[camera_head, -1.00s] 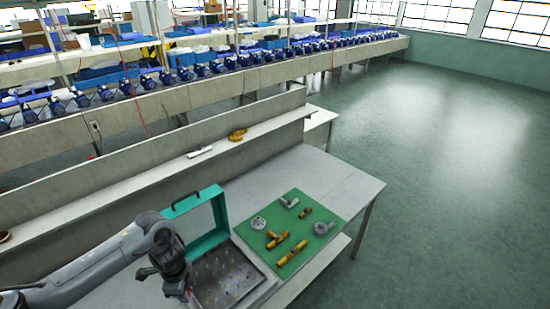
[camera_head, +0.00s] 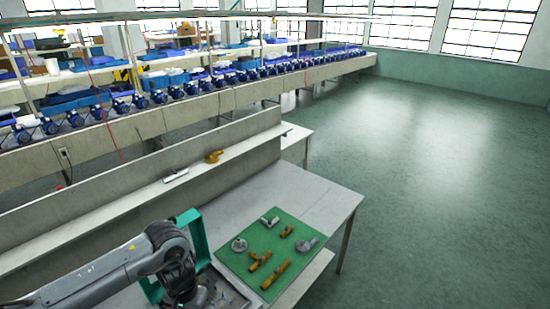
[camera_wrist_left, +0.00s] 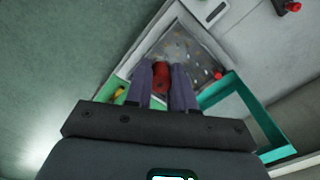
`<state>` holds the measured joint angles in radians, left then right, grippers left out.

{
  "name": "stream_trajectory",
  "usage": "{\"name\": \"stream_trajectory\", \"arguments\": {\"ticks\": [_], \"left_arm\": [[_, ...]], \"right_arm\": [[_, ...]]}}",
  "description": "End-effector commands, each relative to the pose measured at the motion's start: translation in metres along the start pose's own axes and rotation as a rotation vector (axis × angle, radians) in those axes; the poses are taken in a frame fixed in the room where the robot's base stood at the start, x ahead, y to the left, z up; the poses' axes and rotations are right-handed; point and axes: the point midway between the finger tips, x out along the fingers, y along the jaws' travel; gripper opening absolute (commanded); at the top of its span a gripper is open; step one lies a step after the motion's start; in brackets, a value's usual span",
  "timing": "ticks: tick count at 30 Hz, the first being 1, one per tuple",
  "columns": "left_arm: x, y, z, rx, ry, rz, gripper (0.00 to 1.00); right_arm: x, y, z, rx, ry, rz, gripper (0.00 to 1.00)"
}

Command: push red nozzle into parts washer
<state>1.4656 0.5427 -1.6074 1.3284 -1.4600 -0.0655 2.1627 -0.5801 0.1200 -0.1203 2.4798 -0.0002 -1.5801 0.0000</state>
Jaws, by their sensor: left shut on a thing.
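The red nozzle (camera_wrist_left: 160,76) is between the two grey-purple fingers of my left gripper (camera_wrist_left: 162,82), which is shut on it. The parts washer has a raised teal frame lid (camera_head: 197,236) and a speckled grey basin. In the left wrist view its basin (camera_wrist_left: 190,46) lies beyond the nozzle and its teal lid (camera_wrist_left: 247,110) is at the right. The nozzle is over the basin in that picture; I cannot tell whether it touches. In the head view my left arm hides part of the washer, and the nozzle is not visible. My right gripper is not in view.
A green mat (camera_head: 238,267) with brass and grey fittings lies right of the washer on the grey table (camera_head: 318,197). A ledge (camera_head: 140,200) runs behind. In the left wrist view, a small red object (camera_wrist_left: 218,75) shows by the washer's edge, another (camera_wrist_left: 293,6) at top right.

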Motion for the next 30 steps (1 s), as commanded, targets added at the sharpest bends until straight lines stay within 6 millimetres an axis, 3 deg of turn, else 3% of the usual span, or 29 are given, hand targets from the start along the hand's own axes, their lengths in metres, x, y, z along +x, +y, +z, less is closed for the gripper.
{"name": "stream_trajectory", "arguments": {"ticks": [4, 6, 18, 24, 30], "left_arm": [[0.000, 0.004, 0.003, -0.206, 0.000, -0.001, 0.00], [-0.022, 0.006, 0.014, -0.193, -0.004, -0.001, 0.00], [-0.076, 0.016, 0.067, -0.191, -0.006, -0.003, 0.00], [-0.090, 0.019, 0.084, -0.192, -0.003, -0.001, 0.00], [-0.093, 0.021, 0.089, -0.180, -0.001, 0.000, 0.00]], "right_arm": [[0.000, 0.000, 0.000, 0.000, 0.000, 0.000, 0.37], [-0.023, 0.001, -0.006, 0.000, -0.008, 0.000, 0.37], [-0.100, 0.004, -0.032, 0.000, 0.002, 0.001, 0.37], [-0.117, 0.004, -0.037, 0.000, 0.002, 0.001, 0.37], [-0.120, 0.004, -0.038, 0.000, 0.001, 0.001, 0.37]]}}
